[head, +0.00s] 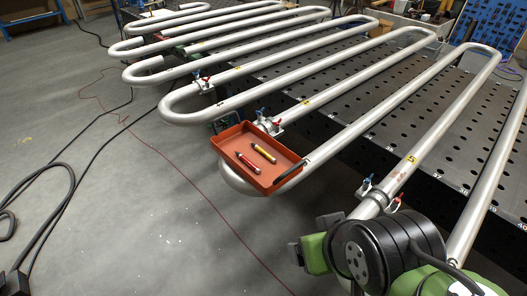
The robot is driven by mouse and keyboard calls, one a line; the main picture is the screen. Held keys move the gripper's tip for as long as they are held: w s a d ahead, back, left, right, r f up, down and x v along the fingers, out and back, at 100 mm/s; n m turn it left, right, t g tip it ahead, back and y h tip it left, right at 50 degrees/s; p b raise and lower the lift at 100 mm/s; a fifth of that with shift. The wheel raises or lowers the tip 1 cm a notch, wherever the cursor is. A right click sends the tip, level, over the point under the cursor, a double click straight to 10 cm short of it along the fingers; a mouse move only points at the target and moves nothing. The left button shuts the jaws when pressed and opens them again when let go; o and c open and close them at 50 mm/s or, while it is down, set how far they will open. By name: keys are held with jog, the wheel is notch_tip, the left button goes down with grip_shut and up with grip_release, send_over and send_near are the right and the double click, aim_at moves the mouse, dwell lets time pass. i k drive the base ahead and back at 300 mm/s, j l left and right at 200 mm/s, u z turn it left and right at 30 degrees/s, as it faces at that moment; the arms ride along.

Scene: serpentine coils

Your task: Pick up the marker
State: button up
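An orange-red tray (236,133) rests on the bends of the metal pipes near the middle of the head view. Two slim pen-like objects lie in it: a yellow one (263,153) with darker ends and a red one (249,163) with a pale band. They lie apart, side by side. I cannot tell for certain which is the marker. My gripper (308,253) shows at the bottom, right of centre, as grey and green parts ahead of my black wrist. It is below and right of the tray, apart from it. Its finger opening cannot be made out.
Large serpentine pipes (330,130) run over a dark perforated table (345,75). Clamps with red and blue handles (268,122) stand beside the tray. Black cables (62,190) and a thin red cable lie on the grey floor, which is otherwise open left of the tray.

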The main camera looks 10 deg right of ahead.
aim_at(271, 158)
jog(key=k+l+z, duration=0.1)
jog(key=k+z, duration=0.2)
jog(key=k+l+z, duration=0.25)
jog(key=k, duration=0.2)
jog(key=z, duration=1.3)
jog(key=j+u, duration=0.3)
jog(key=i+j+u, duration=0.1)
jog(key=j+u, duration=0.25)
jog(key=j, duration=0.15)
jog(key=i+j+u, duration=0.1)
jog(key=j+u, duration=0.2)
jog(key=i+j+u, duration=0.2)
jog(key=j+u, duration=0.15)
jog(key=i+j, duration=0.5)
jog(key=j, duration=0.2)
jog(key=i+j+u, duration=0.1)
jog(key=i+j, duration=0.4)
jog(key=j, duration=0.15)
